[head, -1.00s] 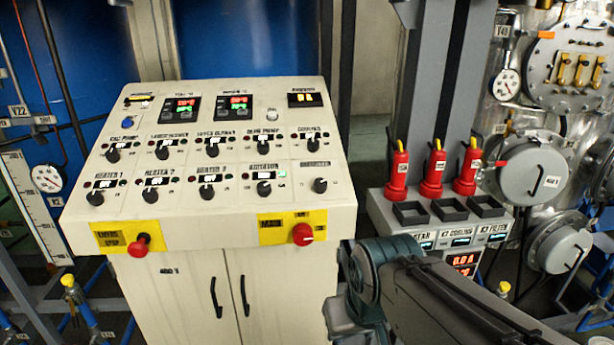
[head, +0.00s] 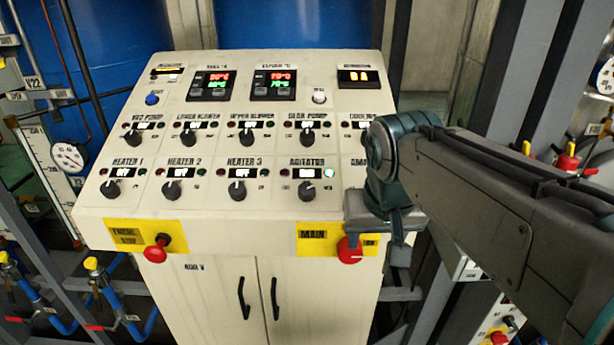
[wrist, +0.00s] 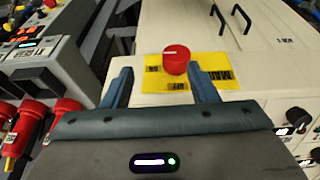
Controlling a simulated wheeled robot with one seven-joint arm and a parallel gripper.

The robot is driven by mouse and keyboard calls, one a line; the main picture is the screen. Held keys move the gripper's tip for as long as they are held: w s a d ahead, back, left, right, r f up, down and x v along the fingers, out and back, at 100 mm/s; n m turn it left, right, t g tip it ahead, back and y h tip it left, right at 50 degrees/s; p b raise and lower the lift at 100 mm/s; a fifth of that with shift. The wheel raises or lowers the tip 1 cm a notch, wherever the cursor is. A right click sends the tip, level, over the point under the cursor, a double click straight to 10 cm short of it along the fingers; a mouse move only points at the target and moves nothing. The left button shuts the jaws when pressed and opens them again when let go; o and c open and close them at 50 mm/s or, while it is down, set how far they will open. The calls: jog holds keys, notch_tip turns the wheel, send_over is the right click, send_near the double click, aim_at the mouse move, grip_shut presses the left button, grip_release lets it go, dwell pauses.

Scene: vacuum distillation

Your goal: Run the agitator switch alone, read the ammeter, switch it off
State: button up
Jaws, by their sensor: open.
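The agitator knob (head: 306,193) is on the lower row of the sloped cream panel (head: 225,214). The green lamp (head: 330,173) at its right is lit. The ammeter display (head: 360,77) at the panel's top right glows orange, with digits too small to read surely. My gripper (wrist: 160,78) is open and empty, near the panel's front right corner. In the wrist view, the red main switch (wrist: 176,60) shows between and beyond the fingertips; it also shows in the head view (head: 349,249). My arm partly hides the ammeter selector at the lower right.
The three heater knobs (head: 111,189) sit left of the agitator, with pump and blower knobs (head: 189,138) above. A red emergency stop (head: 155,253) is at front left. Red-bodied tools (wrist: 24,128) stand beside the panel in the wrist view.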

jog(key=m+b, duration=0.1)
send_near(306, 189)
jog(key=shift+t, duration=0.4)
jog(key=x, duration=0.9)
jog(key=shift+s+f, duration=0.15)
jog(key=shift+s, duration=0.25)
jog(key=shift+c, duration=0.3)
jog(key=c, duration=0.9)
